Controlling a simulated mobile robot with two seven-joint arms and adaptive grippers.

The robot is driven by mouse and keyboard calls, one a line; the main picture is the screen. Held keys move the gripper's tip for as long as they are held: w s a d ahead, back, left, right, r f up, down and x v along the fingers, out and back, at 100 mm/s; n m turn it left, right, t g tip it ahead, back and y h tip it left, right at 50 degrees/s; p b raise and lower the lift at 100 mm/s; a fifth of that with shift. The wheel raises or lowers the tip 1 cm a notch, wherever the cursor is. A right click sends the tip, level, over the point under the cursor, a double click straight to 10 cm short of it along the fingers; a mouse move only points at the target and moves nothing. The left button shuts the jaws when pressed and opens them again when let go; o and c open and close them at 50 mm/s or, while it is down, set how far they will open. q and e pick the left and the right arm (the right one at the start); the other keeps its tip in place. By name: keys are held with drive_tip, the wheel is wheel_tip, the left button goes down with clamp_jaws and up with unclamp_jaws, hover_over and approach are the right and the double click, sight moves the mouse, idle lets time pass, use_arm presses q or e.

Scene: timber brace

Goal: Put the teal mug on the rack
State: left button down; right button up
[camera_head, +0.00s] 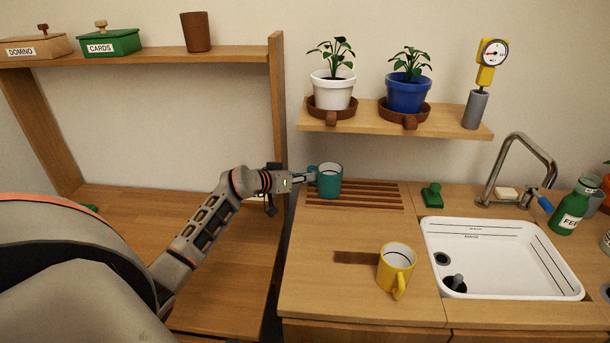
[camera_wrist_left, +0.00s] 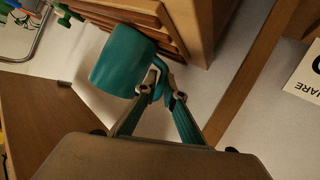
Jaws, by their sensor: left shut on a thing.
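The teal mug (camera_head: 330,181) is upright at the left end of the slatted wooden rack (camera_head: 375,196) on the counter. My left gripper (camera_head: 312,177) comes in from the left and is shut on the mug's handle. The left wrist view shows the mug (camera_wrist_left: 122,62) with the two fingertips (camera_wrist_left: 160,94) closed around its handle. I cannot tell whether the mug's base touches the slats or hangs just above them. My right gripper is not in view.
A yellow mug (camera_head: 397,266) stands on the counter in front of the rack. A green brush (camera_head: 432,195) lies right of the rack, near the white sink (camera_head: 505,258). A wall shelf (camera_head: 350,121) with potted plants hangs above. Most of the rack is clear.

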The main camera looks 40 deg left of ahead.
use_arm(q)
drive_tip(key=c, duration=2.1)
unclamp_jaws()
drive_tip(key=shift+c, duration=0.2)
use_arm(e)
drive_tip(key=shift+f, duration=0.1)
use_arm(q)
drive_tip(key=shift+f+b, duration=0.1)
drive_tip(key=shift+b, duration=0.35)
drive_tip(key=b, duration=0.3)
drive_tip(key=shift+s+d+f, duration=0.1)
drive_tip(key=shift+s+f, duration=0.05)
drive_tip(key=shift+f, duration=0.2)
drive_tip(key=r+p+v, duration=0.1)
drive_tip(key=p+v, duration=0.2)
drive_tip(key=v, duration=0.9)
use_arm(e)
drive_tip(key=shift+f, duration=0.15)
